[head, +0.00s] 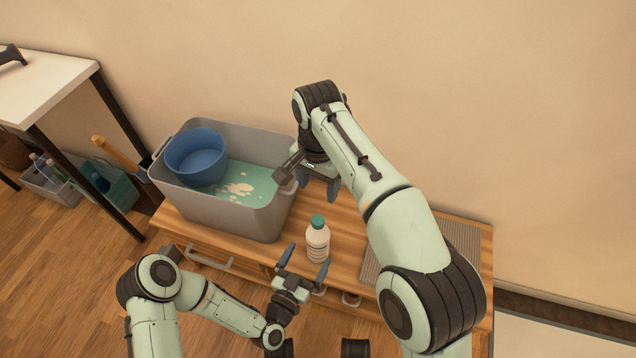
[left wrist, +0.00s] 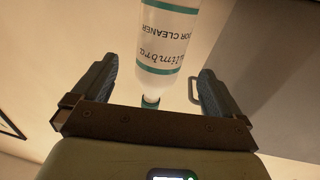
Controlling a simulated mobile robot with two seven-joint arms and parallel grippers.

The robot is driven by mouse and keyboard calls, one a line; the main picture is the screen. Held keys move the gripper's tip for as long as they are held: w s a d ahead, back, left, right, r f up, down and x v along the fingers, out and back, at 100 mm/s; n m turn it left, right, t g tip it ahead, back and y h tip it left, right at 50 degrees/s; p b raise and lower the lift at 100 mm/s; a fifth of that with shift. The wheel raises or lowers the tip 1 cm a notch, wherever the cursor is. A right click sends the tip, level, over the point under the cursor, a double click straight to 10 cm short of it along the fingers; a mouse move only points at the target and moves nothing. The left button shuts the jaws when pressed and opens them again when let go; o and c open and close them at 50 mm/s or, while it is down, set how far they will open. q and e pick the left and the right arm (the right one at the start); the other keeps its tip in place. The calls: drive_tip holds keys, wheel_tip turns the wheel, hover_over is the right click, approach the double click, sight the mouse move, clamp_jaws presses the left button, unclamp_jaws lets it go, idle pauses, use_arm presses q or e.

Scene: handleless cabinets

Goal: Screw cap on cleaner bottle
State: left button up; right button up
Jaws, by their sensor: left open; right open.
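The cleaner bottle (head: 317,244) is white with printed labels and stands upright on the wooden cabinet top. A teal cap (head: 318,221) sits on its neck; how tightly I cannot tell. In the left wrist view the bottle (left wrist: 168,40) appears upside down between the fingers, with the cap (left wrist: 150,101) low in the picture. My left gripper (head: 304,261) is open, its fingertips low and in front of the bottle, with no visible grip on it. My right gripper (head: 317,188) is open and empty, pointing down above the cap.
A grey tub (head: 215,212) with greenish, foamy liquid and a blue bowl (head: 195,156) stands left of the bottle. A ribbed grey mat (head: 461,240) lies to the right, partly behind my right arm. The wooden cabinet top (head: 345,245) is clear around the bottle.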

use_arm(q)
drive_tip(key=v, duration=0.6)
drive_tip(key=shift+p, duration=0.4)
